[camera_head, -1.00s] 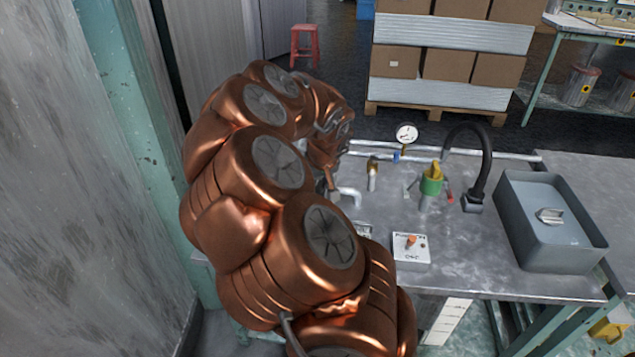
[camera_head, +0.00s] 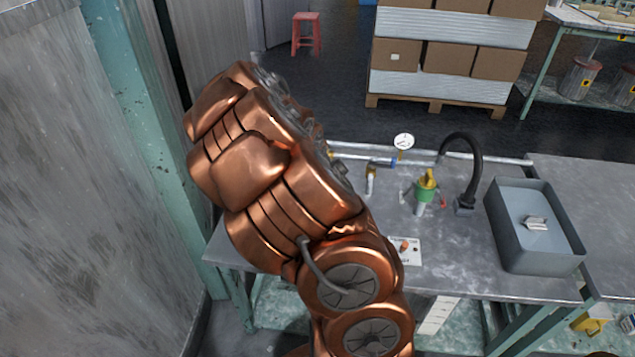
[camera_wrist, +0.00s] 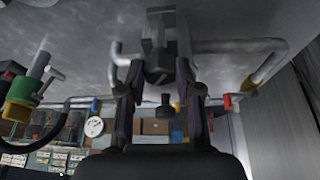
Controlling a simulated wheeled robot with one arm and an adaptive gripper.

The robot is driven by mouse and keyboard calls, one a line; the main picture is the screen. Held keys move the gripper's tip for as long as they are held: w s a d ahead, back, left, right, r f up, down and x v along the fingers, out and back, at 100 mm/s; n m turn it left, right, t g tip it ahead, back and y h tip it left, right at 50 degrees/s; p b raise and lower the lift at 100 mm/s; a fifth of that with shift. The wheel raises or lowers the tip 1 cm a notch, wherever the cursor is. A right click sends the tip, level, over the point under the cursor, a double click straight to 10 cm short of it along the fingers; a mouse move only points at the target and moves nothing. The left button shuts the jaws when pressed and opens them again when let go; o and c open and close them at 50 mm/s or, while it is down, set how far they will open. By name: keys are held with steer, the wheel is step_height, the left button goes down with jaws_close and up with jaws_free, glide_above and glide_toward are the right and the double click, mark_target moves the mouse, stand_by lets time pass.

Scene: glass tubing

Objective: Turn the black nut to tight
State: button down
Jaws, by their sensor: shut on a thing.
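The black nut (camera_wrist: 160,66) shows in the wrist view as a dark piece on a grey metal fitting (camera_wrist: 166,28). My gripper (camera_wrist: 157,76) has one finger on each side of it and is shut on it. The fingers partly cover the nut, so I cannot tell how tight it is. In the head view my copper arm hides both the nut and my gripper.
On the grey bench (camera_head: 465,250) stand a gauge (camera_head: 404,141), a green and yellow valve (camera_head: 426,187), a black curved hose (camera_head: 475,160) and a grey bin (camera_head: 535,235). Pipes (camera_wrist: 245,46) run beside the fitting. A wall stands left of my arm.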

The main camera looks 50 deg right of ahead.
steer(key=shift+d+m+p, duration=0.1)
steer(key=shift+m+p, duration=0.3)
steer(key=shift+p, duration=0.1)
steer(key=c, duration=0.8)
jaws_free()
steer(key=shift+o, duration=0.2)
steer(key=v, duration=1.2)
steer(key=shift+w, duration=0.15)
